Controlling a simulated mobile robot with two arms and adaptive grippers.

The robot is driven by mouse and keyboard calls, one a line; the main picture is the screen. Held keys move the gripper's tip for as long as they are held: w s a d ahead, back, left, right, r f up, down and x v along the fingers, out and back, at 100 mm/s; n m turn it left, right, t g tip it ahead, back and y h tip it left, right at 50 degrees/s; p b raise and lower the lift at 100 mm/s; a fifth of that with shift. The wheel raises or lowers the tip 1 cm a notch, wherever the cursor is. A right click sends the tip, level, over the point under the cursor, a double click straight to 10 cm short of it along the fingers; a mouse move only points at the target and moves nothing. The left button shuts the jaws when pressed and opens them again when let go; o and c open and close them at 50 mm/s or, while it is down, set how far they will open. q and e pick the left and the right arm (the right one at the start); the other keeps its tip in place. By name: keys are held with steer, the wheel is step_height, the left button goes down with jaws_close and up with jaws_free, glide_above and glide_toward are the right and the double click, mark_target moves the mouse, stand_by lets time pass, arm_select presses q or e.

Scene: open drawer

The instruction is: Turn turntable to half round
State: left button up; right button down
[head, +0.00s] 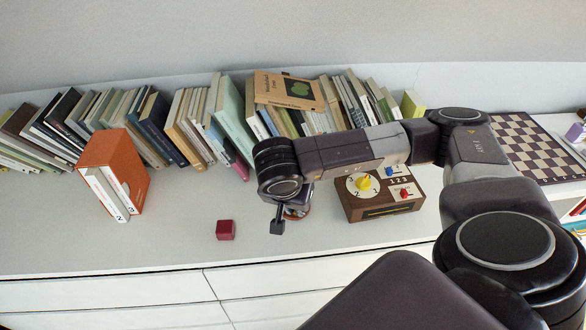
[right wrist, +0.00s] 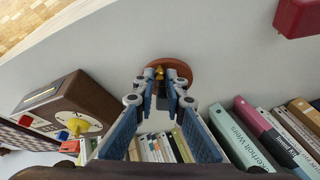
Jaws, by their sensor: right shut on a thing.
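The turntable looks like a round brown wooden disc (right wrist: 183,72) with a small brass-coloured piece (right wrist: 159,71) on it, on the white top in the right wrist view. In the head view only a sliver of the disc (head: 303,211) shows beside my right wrist. My right gripper (right wrist: 160,78) points down at the disc, its fingers closed around the brass piece near the edge. In the head view my right gripper (head: 297,205) is mostly hidden by its own wrist. My left gripper is not in view.
A wooden box (head: 375,211) with a numbered dial, yellow knob and small switches stands right of the gripper. A dark red block (head: 226,230) lies to the left. A chessboard (head: 530,145) is far right.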

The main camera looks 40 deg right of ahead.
stand_by(0.4)
steer(key=c, duration=2)
jaws_free()
steer(key=shift+o, duration=0.2)
steer(key=v, duration=1.2)
